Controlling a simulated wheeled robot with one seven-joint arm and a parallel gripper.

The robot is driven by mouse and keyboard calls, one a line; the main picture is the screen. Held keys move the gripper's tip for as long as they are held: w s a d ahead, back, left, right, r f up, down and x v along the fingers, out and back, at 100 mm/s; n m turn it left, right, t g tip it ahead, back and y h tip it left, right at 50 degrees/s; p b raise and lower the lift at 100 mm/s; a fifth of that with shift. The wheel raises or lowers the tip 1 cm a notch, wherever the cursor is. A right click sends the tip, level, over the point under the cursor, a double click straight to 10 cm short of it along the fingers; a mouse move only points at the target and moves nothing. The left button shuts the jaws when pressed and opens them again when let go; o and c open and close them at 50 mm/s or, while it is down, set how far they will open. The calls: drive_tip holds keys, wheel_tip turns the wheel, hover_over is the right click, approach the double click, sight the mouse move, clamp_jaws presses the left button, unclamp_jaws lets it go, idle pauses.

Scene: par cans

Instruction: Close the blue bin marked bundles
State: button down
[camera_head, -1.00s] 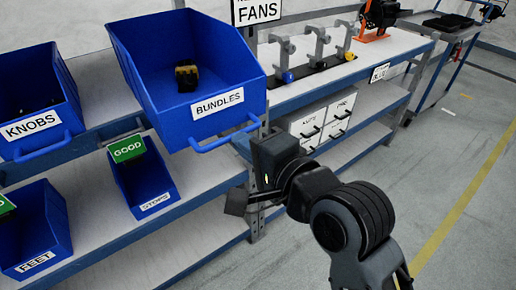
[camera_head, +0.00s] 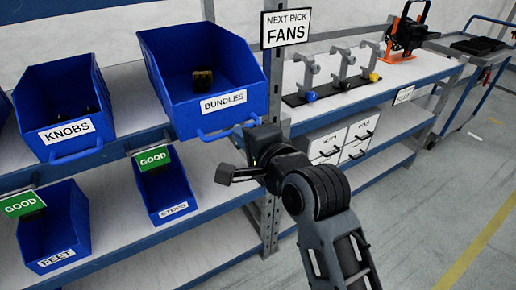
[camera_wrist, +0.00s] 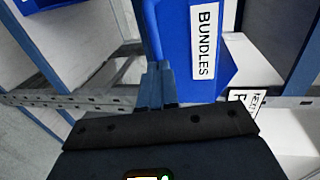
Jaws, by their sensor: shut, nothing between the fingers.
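The blue bin marked bundles (camera_head: 180,105) sits on the upper shelf in the head view, open at the top. It has a white label, a front handle (camera_head: 212,134) and a dark block (camera_head: 202,80) inside. My gripper (camera_head: 238,132) is at the right of the handle, just in front of the bin. Its fingers (camera_wrist: 155,85) are shut and empty in the wrist view, close below the bin's blue front (camera_wrist: 185,50). I cannot tell whether they touch the handle or front.
The blue knobs bin (camera_head: 36,108) stands to the left. Feet (camera_head: 45,237) and stops (camera_head: 148,183) bins with green signs are below. A shelf post (camera_head: 272,80) with the fans sign (camera_head: 287,27) stands right of the bundles bin. The floor at right is free.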

sight(228, 119)
drive_tip(key=x, duration=0.2)
drive_tip(key=r+x, duration=0.1)
drive_tip(key=x, duration=0.4)
drive_tip(key=shift+w+a+r, duration=0.15)
drive_tip(key=shift+w+a, duration=0.05)
drive_tip(key=shift+w, duration=0.2)
drive_tip(key=shift+w+a, duration=0.3)
drive_tip(key=shift+w, duration=0.1)
drive_tip(key=shift+r, duration=0.2)
drive_tip(key=shift+r, duration=0.1)
